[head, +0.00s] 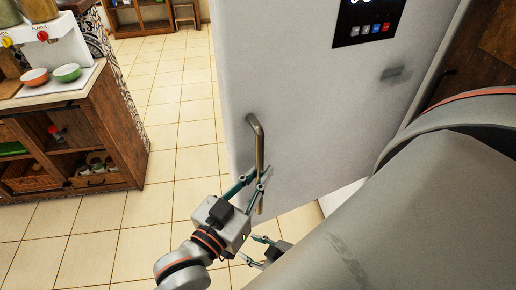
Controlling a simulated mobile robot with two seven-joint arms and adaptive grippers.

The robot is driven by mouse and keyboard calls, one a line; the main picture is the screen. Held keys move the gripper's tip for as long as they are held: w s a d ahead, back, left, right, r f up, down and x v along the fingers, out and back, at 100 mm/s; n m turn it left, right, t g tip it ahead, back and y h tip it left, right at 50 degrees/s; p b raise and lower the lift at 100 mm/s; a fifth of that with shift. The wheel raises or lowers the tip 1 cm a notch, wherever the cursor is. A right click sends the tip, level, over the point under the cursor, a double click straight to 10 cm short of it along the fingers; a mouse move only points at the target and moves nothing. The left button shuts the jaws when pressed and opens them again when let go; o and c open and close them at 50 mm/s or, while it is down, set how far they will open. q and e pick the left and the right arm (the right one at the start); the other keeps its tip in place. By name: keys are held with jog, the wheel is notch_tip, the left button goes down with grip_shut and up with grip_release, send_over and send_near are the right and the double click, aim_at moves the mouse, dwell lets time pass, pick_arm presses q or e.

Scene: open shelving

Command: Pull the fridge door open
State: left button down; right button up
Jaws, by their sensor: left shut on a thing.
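The fridge door (320,125) is a large pale grey panel in the middle of the head view. A bronze bar handle (256,135) stands upright near its left edge. My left gripper (258,180) is shut on the lower part of this handle, with its teal fingers on either side of the bar. My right gripper (246,248) is lower, apart from the handle, partly hidden behind my arm; its fingers look spread and empty. A white surface (342,194) shows below the door's lower right edge; I cannot tell how far the door stands from the fridge body.
A wooden counter unit (105,130) with bowls and dispensers stands at the left. The tiled floor (180,130) between it and the door is clear. Dark wooden cabinetry (480,75) is at the right. A wooden shelf (140,15) is at the back.

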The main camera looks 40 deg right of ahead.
pick_arm(q)
jog(key=shift+r, duration=0.15)
jog(key=c, duration=2.1)
grip_release()
jog(key=v, duration=1.2)
jog(key=shift+s, duration=0.1)
